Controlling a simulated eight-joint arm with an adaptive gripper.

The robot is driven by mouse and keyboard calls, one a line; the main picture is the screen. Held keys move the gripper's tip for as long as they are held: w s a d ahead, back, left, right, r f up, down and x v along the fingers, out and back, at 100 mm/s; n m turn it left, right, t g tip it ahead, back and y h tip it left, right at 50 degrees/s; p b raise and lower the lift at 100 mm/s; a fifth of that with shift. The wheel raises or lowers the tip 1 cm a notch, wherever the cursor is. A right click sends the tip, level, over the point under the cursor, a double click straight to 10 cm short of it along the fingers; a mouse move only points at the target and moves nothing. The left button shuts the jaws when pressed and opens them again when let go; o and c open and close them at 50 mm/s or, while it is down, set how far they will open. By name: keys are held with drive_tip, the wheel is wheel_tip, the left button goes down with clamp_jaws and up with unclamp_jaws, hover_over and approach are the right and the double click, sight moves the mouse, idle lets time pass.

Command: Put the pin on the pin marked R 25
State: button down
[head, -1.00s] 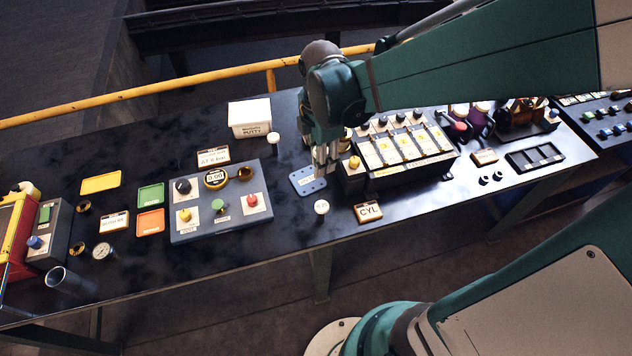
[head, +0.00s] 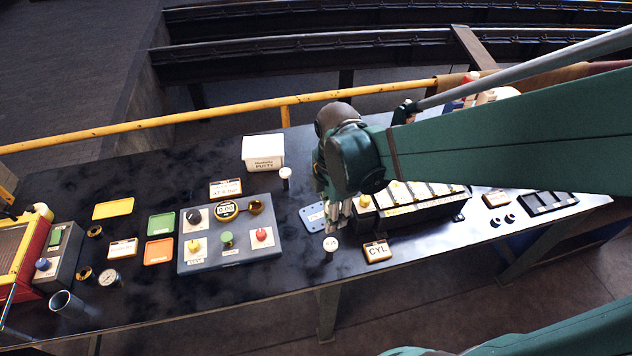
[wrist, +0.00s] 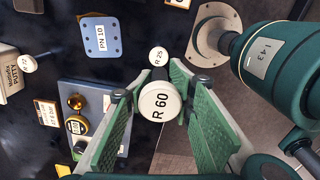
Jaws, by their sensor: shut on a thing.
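In the wrist view my gripper (wrist: 150,88) is shut on a pin with a round white head marked R 60 (wrist: 160,103). The white-headed pin marked R 25 (wrist: 158,56) shows just beyond it, apart from it in the picture. In the head view my gripper (head: 338,222) hangs just behind the R 25 pin (head: 331,244), which stands near the front edge of the bench. The held pin is hard to make out there. The height gap between the two pins cannot be told.
A blue plate marked PN 10 (wrist: 99,40) lies beside the R 25 pin. A CYL sign (head: 377,251) stands to the right, with the black valve block (head: 420,208) behind. Another white-headed pin (head: 285,173) stands by the putty box (head: 263,153). A grey control panel (head: 215,262) is at left.

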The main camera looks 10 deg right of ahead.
drive_tip(key=shift+f+b, duration=0.3)
drive_tip(key=shift+f, duration=2.55)
drive_tip(key=shift+f, duration=1.85)
drive_tip(key=shift+f+b, duration=0.2)
drive_tip(key=shift+b, duration=0.2)
drive_tip(key=c, duration=2)
unclamp_jaws()
drive_tip(key=shift+o, duration=0.2)
drive_tip(key=shift+r, duration=0.2)
drive_tip(key=shift+w+r+p, duration=0.1)
drive_tip(key=shift+r+p, duration=0.75)
drive_tip(key=shift+r, duration=5.15)
drive_tip(key=shift+r, duration=0.1)
